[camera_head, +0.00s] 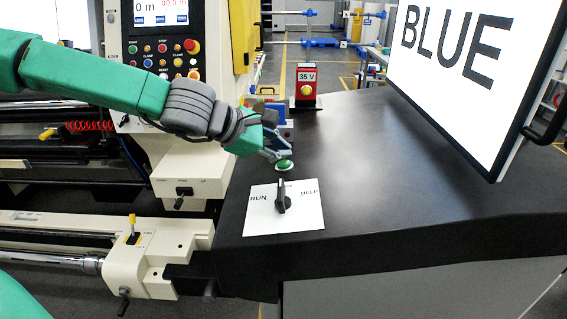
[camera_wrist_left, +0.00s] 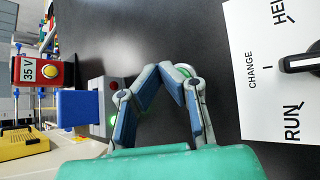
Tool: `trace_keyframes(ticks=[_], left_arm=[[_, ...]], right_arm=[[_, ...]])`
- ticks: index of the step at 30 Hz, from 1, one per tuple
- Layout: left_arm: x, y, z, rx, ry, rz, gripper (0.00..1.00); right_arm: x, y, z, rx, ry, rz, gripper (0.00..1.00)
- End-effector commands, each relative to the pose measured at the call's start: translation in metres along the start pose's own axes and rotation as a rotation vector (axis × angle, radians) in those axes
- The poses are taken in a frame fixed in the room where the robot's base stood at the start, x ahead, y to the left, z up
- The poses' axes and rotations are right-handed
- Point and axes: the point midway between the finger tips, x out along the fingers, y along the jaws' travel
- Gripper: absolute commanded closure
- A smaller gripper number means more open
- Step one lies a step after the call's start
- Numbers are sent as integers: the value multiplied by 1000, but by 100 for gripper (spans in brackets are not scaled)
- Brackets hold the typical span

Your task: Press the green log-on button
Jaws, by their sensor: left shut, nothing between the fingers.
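A round green button (camera_head: 284,165) in a pale ring sits on the dark tabletop, just behind the white card. My left gripper (camera_head: 281,156) is shut and empty, with its fingertips right above the button's far side; I cannot tell if they touch it. In the wrist view the closed blue-grey fingertips (camera_wrist_left: 169,72) meet over the button, and only a green sliver (camera_wrist_left: 185,71) shows beside them. My right gripper is in neither view.
The white card (camera_head: 258,221) carries a black rotary knob (camera_head: 282,197) turned to CHANGE, between RUN and HELP. A red 35 V box (camera_head: 305,82) and a blue block (camera_wrist_left: 76,112) stand farther back. A large BLUE screen (camera_head: 470,75) stands right. The middle tabletop is clear.

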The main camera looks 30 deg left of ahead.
Motion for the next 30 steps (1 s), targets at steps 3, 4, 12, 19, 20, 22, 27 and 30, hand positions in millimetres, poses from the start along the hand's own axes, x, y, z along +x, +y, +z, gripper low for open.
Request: trace_keyframes(ticks=[3, 4, 12, 19, 20, 22, 27, 30], left_arm=[[0, 1, -3, -3, -1, 0, 100], [0, 1, -4, -4, -1, 0, 100], [0, 2, -11, -8, -3, 0, 100], [1, 1, -16, -5, -2, 0, 100], [2, 1, -15, -4, -2, 0, 100], [2, 0, -14, -2, -1, 0, 100], [2, 0, -13, -2, 0, 0, 100], [2, 0, -15, -3, -1, 0, 100]], right_arm=[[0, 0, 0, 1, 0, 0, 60], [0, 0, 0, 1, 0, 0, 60], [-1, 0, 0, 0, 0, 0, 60], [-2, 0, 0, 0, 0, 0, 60], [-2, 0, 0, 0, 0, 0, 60], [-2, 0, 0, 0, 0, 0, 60], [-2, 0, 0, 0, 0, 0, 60], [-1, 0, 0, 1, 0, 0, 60]])
